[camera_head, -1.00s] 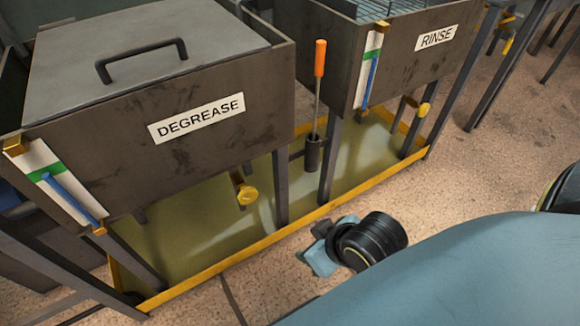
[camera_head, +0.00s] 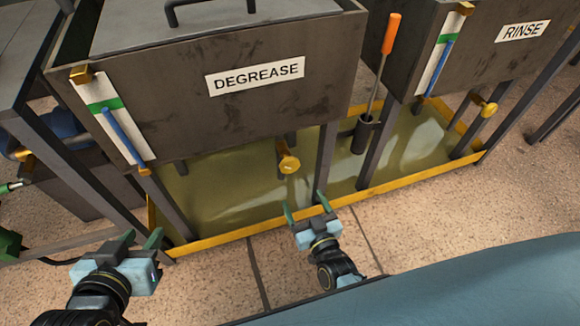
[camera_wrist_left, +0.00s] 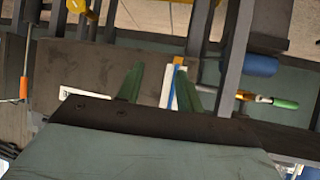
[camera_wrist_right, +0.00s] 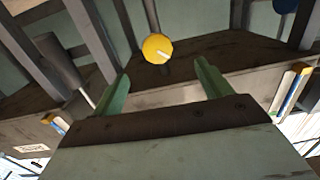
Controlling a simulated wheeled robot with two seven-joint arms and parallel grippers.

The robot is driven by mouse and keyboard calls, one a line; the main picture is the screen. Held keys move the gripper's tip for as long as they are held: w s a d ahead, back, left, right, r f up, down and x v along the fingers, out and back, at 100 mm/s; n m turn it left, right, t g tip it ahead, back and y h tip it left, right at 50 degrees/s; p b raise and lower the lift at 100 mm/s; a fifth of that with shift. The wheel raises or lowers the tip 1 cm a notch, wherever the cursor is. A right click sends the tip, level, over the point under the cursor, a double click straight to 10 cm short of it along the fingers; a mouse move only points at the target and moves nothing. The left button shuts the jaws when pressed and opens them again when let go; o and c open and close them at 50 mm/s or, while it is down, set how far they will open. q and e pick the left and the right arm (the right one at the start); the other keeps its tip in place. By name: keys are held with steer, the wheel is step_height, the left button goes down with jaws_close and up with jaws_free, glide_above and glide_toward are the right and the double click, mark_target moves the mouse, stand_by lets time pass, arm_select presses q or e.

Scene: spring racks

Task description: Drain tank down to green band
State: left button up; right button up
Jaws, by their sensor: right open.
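The DEGREASE tank (camera_head: 200,115) carries a white gauge strip (camera_head: 118,125) with a green band (camera_head: 105,104) and a blue column (camera_head: 122,135), whose top meets the band's lower edge. Its yellow drain knob (camera_head: 289,163) sits underneath, and a yellow knob shows in the right wrist view (camera_wrist_right: 157,48). The RINSE tank (camera_head: 480,55) has a similar gauge (camera_head: 440,58) and yellow knob (camera_head: 489,109). My right gripper (camera_head: 305,203) is open and empty, below the DEGREASE knob in the picture, apart from it. My left gripper (camera_head: 142,239) is open and empty at lower left.
A yellow-edged drip tray (camera_head: 250,229) lies under both tanks. Dark rack legs (camera_head: 325,155) stand beside the knobs. An orange-handled tool (camera_head: 391,34) stands in a dark holder (camera_head: 362,134) between the tanks. Bare floor (camera_head: 440,220) lies in front of the tray.

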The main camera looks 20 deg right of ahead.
mark_target(291, 170)
steer(key=shift+t+h, duration=0.3)
steer(key=w+b, duration=0.2)
steer(key=w, duration=0.4)
steer(key=shift+w+f, duration=0.1)
steer(key=shift+f, duration=0.05)
steer(key=w+b, duration=0.2)
steer(key=w, duration=0.3)
arm_select(q)
steer(key=d+r+t+h+b, duration=0.1)
steer(key=d+r+t+h, duration=0.2)
steer(key=r+t, duration=0.9)
steer(key=shift+w+d+r+t+h, duration=0.15)
steer(key=shift+w+r+t+h, duration=0.4)
steer(key=shift+r, duration=1.95)
arm_select(e)
steer(key=shift+w+a, duration=0.1)
steer(key=shift+w, duration=0.85)
arm_select(q)
steer(key=shift+s+g, duration=0.15)
steer(key=shift+g, duration=0.1)
arm_select(e)
steer(key=c, duration=1)
